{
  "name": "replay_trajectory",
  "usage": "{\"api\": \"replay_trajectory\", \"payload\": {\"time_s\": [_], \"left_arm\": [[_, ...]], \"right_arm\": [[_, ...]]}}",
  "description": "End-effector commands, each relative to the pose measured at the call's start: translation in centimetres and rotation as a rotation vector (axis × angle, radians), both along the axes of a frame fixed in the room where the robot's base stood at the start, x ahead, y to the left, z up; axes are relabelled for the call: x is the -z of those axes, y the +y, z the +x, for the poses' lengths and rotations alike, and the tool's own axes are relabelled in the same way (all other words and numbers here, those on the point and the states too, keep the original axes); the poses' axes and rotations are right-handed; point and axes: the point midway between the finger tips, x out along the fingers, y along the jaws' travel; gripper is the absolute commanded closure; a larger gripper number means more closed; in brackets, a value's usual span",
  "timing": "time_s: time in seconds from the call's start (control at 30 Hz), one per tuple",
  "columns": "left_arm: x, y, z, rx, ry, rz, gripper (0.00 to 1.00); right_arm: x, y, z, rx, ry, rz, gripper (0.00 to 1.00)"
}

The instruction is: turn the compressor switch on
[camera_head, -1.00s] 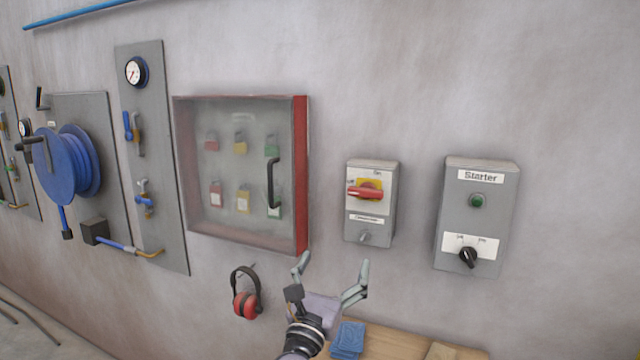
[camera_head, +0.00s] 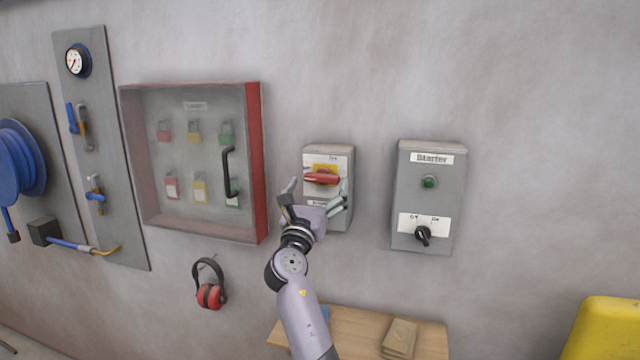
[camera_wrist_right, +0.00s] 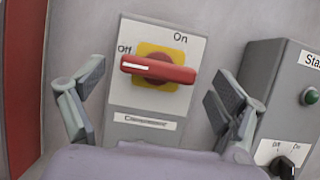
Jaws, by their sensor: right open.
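The compressor switch is a grey wall box (camera_head: 342,215) with a red rotary handle (camera_head: 322,178) on a yellow plate. In the right wrist view the red handle (camera_wrist_right: 158,69) lies nearly horizontal, its pale-marked left end at "Off"; "On" is printed at upper right. A label below it appears to read "Compressor". My right gripper (camera_head: 318,190) is in front of the box, just below the handle in the head view. In the wrist view its open fingers (camera_wrist_right: 160,100) stand on either side of the handle, apart from it. My left gripper is not in view.
A starter box (camera_head: 428,200) with a green lamp and black knob is to the right. A glass-fronted lock cabinet (camera_head: 254,165) with a red side is close on the left. Ear muffs (camera_head: 209,290) hang below it. A wooden surface (camera_head: 352,325) is below.

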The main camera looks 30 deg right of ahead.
Motion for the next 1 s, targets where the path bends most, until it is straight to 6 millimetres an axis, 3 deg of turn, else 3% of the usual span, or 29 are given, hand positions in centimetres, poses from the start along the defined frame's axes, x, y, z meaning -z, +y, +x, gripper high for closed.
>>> {"api": "replay_trajectory", "payload": {"time_s": [0.2, 0.47, 1.0], "left_arm": [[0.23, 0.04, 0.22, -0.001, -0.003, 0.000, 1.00], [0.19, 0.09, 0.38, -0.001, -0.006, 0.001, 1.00], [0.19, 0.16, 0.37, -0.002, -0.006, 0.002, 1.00]], "right_arm": [[-0.50, -1.10, 0.96, 0.000, 0.001, 0.002, 0.10], [-0.59, -1.17, 1.00, 0.000, 0.001, 0.002, 0.10], [-0.57, -1.12, 0.99, -0.001, 0.000, 0.001, 0.45]]}}
